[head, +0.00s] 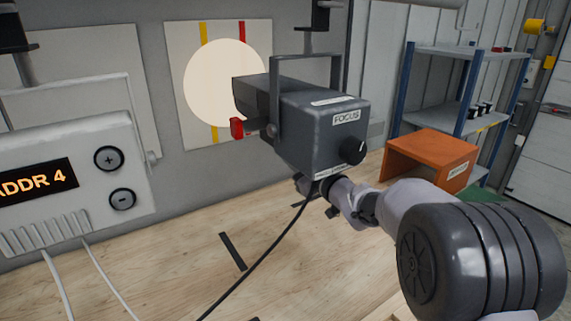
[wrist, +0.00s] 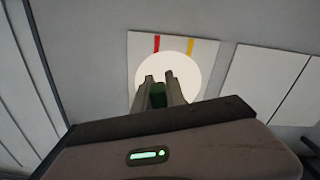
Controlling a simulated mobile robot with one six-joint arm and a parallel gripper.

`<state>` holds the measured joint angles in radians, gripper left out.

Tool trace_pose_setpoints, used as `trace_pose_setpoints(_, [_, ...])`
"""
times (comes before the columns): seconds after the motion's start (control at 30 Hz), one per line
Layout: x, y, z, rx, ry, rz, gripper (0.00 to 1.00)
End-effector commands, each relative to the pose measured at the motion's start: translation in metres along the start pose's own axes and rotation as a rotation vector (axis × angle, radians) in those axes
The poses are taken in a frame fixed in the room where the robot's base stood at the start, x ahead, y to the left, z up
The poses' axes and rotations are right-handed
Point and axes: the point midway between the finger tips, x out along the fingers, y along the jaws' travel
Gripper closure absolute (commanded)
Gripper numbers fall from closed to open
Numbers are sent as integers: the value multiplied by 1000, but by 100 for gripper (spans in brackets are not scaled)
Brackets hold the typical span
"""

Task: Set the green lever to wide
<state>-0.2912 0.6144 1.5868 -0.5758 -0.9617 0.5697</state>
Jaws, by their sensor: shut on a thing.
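The grey lamp housing (head: 318,125) is marked FOCUS, with a black knob (head: 353,151) on its end and a red lever (head: 237,128) on its left side. My gripper (wrist: 160,88) reaches under the housing; in the head view its fingertips are hidden behind it. In the wrist view the fingers stand close together on both sides of a dark green piece, the green lever (wrist: 158,97). My gripper is shut on it. The lever's setting marks are not visible.
A round light spot (head: 222,82) falls on a panel with yellow and red stripes. A control box (head: 68,180) reading ADDR 4 stands left. A black cable (head: 262,255) crosses the wooden bench. An orange open box (head: 430,150) and a shelf (head: 465,85) are at right.

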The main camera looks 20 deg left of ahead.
Motion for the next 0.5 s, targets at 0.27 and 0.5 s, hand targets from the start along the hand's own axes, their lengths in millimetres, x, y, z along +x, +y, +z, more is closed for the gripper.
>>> trace_pose_setpoints(0.27, [0, 11, 0, -68, 0, 1, 100])
trace_pose_setpoints(0.5, [0, 12, 0, -78, 0, 1, 100])
